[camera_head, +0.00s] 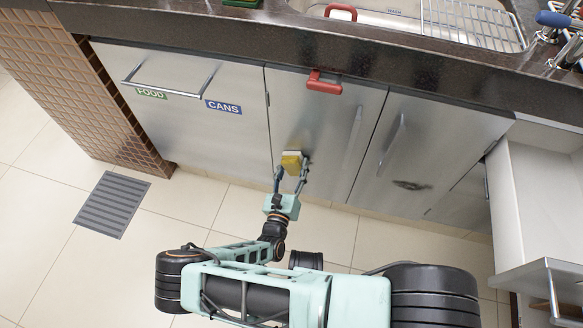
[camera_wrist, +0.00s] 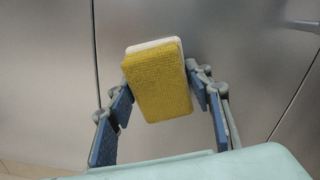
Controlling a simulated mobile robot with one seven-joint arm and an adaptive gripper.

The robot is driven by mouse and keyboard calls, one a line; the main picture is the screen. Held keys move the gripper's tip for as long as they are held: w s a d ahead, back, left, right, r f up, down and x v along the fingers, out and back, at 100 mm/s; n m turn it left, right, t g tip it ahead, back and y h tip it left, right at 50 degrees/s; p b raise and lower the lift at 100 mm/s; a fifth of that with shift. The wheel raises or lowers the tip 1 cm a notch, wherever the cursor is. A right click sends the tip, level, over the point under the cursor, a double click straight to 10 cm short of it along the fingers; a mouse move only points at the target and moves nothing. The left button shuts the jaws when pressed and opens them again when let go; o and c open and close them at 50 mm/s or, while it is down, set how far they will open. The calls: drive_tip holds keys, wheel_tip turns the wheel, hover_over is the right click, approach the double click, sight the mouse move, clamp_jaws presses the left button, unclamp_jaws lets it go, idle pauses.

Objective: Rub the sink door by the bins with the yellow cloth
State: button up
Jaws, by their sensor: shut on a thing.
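My gripper (camera_head: 291,172) is shut on the yellow cloth (camera_head: 291,160), a yellow block-like pad with a pale edge. In the wrist view the cloth (camera_wrist: 160,88) sits between the two fingertips, close in front of a steel door. The sink door (camera_head: 310,135) is the brushed-steel panel just right of the drawer labelled FOOD and CANS. The cloth is at the lower left part of this door. Whether it touches the door is hard to tell. A red piece (camera_head: 324,82) hangs at the door's top edge.
The bin drawer (camera_head: 185,110) with FOOD and CANS labels is to the left. Another steel door (camera_head: 415,150) with a dark smudge (camera_head: 411,185) is to the right. The dark counter (camera_head: 420,65) overhangs above. A grey floor grate (camera_head: 112,203) lies left; an open white drawer (camera_head: 535,200) juts out right.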

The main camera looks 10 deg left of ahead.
drive_tip(key=shift+s+d+f+h+b, duration=0.15)
drive_tip(key=shift+s+h+b, duration=0.15)
drive_tip(key=shift+b, duration=0.2)
drive_tip(key=a, duration=0.1)
drive_tip(key=a+b, duration=0.1)
drive_tip(key=a, duration=0.2)
drive_tip(key=shift+w+a+b, duration=0.3)
drive_tip(key=shift+w+a, duration=0.05)
drive_tip(key=s, duration=0.6)
drive_tip(key=shift+a+p, duration=0.25)
drive_tip(key=shift+p, duration=0.1)
drive_tip(key=s, duration=0.3)
drive_tip(key=shift+a, duration=0.1)
idle(0.4)
